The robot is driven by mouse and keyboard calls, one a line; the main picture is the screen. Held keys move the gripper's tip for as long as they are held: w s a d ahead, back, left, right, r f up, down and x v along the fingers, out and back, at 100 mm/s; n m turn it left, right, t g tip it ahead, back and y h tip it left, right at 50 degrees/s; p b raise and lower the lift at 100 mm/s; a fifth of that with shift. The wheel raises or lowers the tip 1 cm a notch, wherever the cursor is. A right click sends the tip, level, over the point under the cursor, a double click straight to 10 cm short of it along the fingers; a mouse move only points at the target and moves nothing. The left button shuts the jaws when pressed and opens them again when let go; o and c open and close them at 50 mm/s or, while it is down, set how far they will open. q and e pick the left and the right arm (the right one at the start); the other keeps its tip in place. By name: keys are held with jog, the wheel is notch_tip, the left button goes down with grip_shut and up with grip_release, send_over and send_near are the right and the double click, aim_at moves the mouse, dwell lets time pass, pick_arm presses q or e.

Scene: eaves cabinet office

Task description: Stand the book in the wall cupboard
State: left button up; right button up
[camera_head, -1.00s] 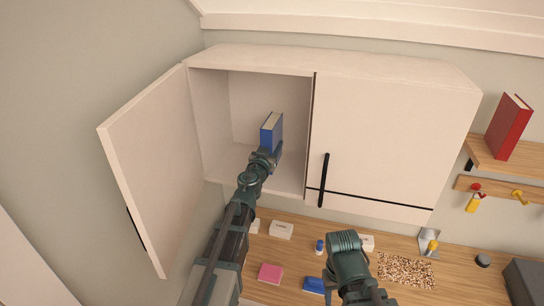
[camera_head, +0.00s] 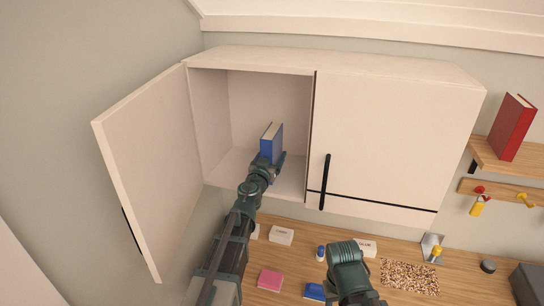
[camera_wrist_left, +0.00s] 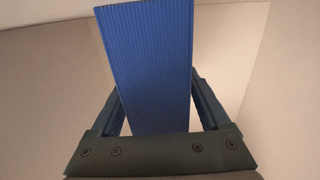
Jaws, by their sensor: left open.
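The blue book (camera_head: 272,141) stands upright inside the open left compartment of the wall cupboard (camera_head: 398,140). My left gripper (camera_head: 272,162) reaches into the compartment at the book's lower front. In the left wrist view the book (camera_wrist_left: 150,65) rises between the two fingers of my left gripper (camera_wrist_left: 157,108), which are open with gaps beside it. The book leans slightly in that view; its foot is hidden behind the gripper. My right arm shows at the bottom centre, but its fingertips cannot be made out.
The left cupboard door (camera_head: 150,170) stands wide open; the right door (camera_head: 385,135) is shut. Below, a wooden desk holds a pink block (camera_head: 270,279), white boxes (camera_head: 281,235) and a speckled mat (camera_head: 409,277). A red book (camera_head: 512,127) stands on a shelf at right.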

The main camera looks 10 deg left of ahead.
pick_arm(q)
jog(key=shift+r, duration=0.1)
jog(key=shift+r, duration=0.15)
jog(key=s, duration=1.2)
jog(key=shift+a, duration=0.2)
